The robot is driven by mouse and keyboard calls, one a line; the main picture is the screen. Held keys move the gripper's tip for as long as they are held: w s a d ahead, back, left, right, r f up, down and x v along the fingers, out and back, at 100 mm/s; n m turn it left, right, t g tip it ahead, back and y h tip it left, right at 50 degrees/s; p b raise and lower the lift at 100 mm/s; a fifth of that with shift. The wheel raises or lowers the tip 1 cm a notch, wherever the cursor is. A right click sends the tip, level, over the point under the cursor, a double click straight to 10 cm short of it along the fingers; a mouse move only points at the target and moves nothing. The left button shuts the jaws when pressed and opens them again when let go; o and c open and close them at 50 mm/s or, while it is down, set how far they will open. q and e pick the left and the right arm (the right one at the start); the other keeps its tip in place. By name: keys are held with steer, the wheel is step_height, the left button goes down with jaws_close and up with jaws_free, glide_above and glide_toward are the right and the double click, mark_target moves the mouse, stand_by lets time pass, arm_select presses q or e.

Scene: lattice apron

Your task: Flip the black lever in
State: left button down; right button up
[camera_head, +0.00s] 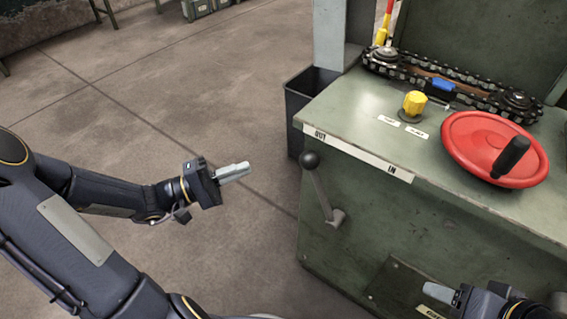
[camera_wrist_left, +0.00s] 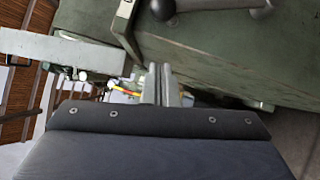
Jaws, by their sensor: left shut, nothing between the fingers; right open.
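The black lever is a grey metal arm (camera_head: 320,193) with a round black knob (camera_head: 310,160) on top, mounted on the front face of the green machine (camera_head: 390,215). It leans up and left, with the knob below the "OUT" end of the white label strip (camera_head: 358,153). In the left wrist view the knob (camera_wrist_left: 163,9) shows at the top. My left gripper (camera_head: 236,172) is shut and empty, to the left of the lever and apart from it. My right gripper (camera_head: 440,293) is at the bottom right, in front of the machine; its fingers are partly cut off from clear view.
On the machine top are a red handwheel (camera_head: 470,150) with a black handle, a yellow knob (camera_head: 414,102) and a chain loop (camera_head: 450,85). A dark bin (camera_head: 300,100) stands behind the machine's left side. The floor (camera_head: 150,90) left of the machine is free.

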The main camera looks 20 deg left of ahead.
arm_select(q)
steer(key=w+d+r+b, duration=0.1)
steer(key=w+d+b, duration=0.1)
steer(key=d, duration=0.7)
steer(key=shift+w+d+r, duration=0.3)
steer(key=shift+w+r, duration=0.1)
steer(key=shift+w, duration=0.4)
steer(key=shift+r, duration=0.1)
